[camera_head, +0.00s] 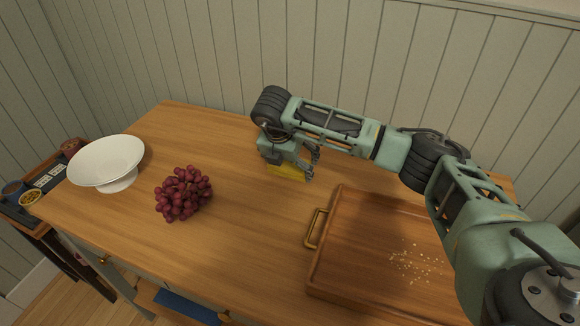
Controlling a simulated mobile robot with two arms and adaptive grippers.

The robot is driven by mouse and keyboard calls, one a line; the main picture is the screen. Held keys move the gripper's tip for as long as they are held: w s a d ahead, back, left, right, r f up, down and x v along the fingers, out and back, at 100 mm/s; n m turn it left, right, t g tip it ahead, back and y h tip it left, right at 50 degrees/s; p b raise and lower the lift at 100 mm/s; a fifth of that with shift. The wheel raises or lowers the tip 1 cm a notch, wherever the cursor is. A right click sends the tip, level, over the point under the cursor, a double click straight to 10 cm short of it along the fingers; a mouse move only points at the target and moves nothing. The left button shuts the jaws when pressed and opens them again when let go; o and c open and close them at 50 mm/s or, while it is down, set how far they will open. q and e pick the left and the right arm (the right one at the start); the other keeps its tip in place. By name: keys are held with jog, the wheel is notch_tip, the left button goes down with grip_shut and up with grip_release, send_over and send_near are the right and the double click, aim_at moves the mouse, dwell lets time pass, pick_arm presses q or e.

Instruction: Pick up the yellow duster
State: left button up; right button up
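The yellow duster (287,173) lies on the wooden table near its back middle. Only its front part shows; my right gripper and wrist cover the rest. My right arm reaches in from the right, and its gripper (312,166) is just above and beside the duster, low over the table. Its two fingers look spread apart, with nothing visible between them. I cannot tell whether the gripper touches the duster. My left gripper is out of view.
A wooden tray (345,230) with a brass handle and scattered crumbs (412,263) lies at the front right. Red grapes (183,194) and a white footed bowl (107,161) stand to the left. The panelled wall (200,60) is behind. The table between grapes and tray is clear.

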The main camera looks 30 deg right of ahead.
aim_at(289, 164)
jog(key=shift+r, duration=0.1)
jog(key=shift+r+p, duration=0.35)
jog(key=shift+r, duration=0.25)
notch_tip(289, 164, up, 3)
jog(key=shift+f+p, duration=0.15)
jog(key=shift+p, duration=0.55)
jog(key=s+d+r+p, duration=0.1)
jog(key=s+d+r, duration=0.3)
jog(key=d+r, duration=0.3)
jog(key=d, duration=0.4)
jog(key=shift+s+p, duration=0.2)
jog(key=shift+p, duration=0.2)
jog(key=shift+a, duration=0.1)
